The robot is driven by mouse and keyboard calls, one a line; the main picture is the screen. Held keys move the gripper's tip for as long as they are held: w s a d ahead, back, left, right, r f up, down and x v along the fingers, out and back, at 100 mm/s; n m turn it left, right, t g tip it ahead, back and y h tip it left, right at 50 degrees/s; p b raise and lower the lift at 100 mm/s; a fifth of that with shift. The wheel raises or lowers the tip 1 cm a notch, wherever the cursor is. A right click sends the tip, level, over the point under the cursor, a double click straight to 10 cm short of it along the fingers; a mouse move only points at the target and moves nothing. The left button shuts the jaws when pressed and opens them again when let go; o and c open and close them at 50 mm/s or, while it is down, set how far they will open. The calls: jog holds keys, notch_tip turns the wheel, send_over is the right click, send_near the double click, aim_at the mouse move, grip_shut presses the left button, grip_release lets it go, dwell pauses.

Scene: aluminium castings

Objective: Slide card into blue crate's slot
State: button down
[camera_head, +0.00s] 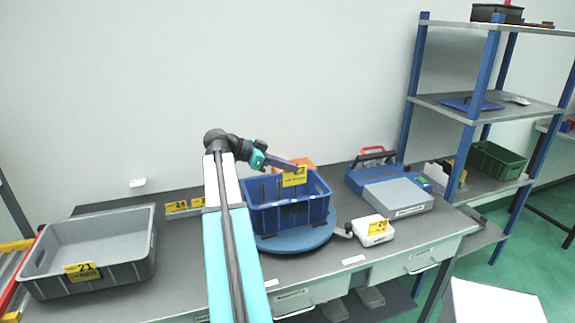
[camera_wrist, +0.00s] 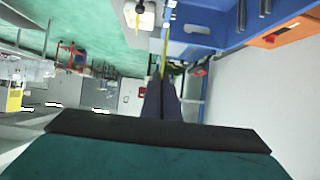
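The blue crate (camera_head: 262,221) stands on a round blue turntable (camera_head: 300,243) on the workbench. The crate's blue wall (camera_wrist: 228,38) shows at upper right there. I cannot make out whether the card touches the slot.
A grey crate (camera_head: 140,262) with a yellow card stands at left. Yellow cards (camera_head: 178,207) lie behind my arm. A white box (camera_head: 371,230) with a yellow label sits right of the turntable, near a blue-grey device (camera_head: 397,195). An orange object (camera_head: 306,163) shows behind the crate.

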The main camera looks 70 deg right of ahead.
jog(key=shift+s+r, duration=0.1)
jog(key=shift+s, duration=0.2)
jog(key=shift+w+b, duration=0.2)
jog(key=shift+b, duration=0.25)
jog(key=shift+f+b, duration=1.95)
jog(key=shift+f, duration=0.9)
jog(key=shift+b, duration=0.85)
dwell(0.5)
jog(key=shift+f+b, duration=1.6)
jog(key=shift+f, duration=0.75)
dwell(0.7)
